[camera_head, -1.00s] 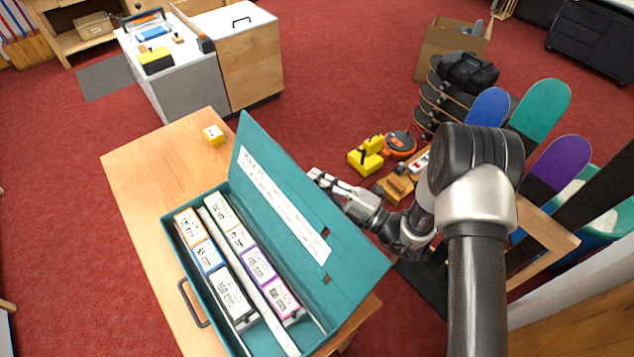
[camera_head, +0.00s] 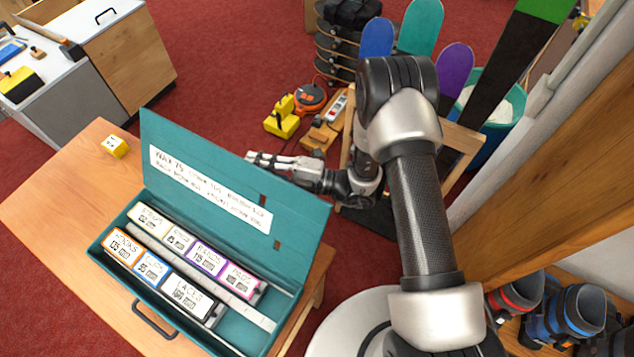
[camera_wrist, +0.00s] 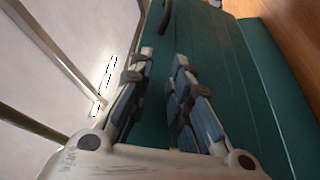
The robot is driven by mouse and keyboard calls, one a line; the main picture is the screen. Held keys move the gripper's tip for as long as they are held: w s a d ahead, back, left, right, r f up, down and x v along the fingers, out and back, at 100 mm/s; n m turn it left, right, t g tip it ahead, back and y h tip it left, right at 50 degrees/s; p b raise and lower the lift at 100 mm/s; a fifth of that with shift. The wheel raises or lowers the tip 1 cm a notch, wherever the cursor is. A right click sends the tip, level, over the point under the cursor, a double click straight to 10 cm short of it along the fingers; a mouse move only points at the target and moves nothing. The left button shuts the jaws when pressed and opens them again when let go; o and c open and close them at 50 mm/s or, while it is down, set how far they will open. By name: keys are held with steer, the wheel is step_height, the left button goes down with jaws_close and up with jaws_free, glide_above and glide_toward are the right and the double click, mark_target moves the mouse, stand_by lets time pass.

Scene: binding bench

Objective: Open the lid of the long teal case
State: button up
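The long teal case (camera_head: 150,297) lies on a wooden table with its lid (camera_head: 185,200) raised and leaning back, a white lettered label on its inner face. Labelled boxes in two rows show inside the case, with a pale divider strip between the rows. My gripper (camera_head: 250,158) is behind the lid, at its upper edge; I cannot tell from the head view whether it touches. In the wrist view my gripper's two fingers (camera_wrist: 164,55) are a little apart with nothing between them, and a teal surface (camera_wrist: 215,60) lies beyond.
Yellow and orange tools (camera_head: 283,122) lie on the red floor behind. Boards and a teal bin (camera_head: 490,130) stand further right. A wooden shelf with boots (camera_head: 575,312) is at lower right.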

steer(key=s+d+f+b, duration=0.1)
steer(key=s+d+f, duration=0.1)
steer(key=d, duration=1.2)
steer(key=shift+s+f, duration=0.15)
steer(key=shift+f, duration=0.5)
stand_by(0.6)
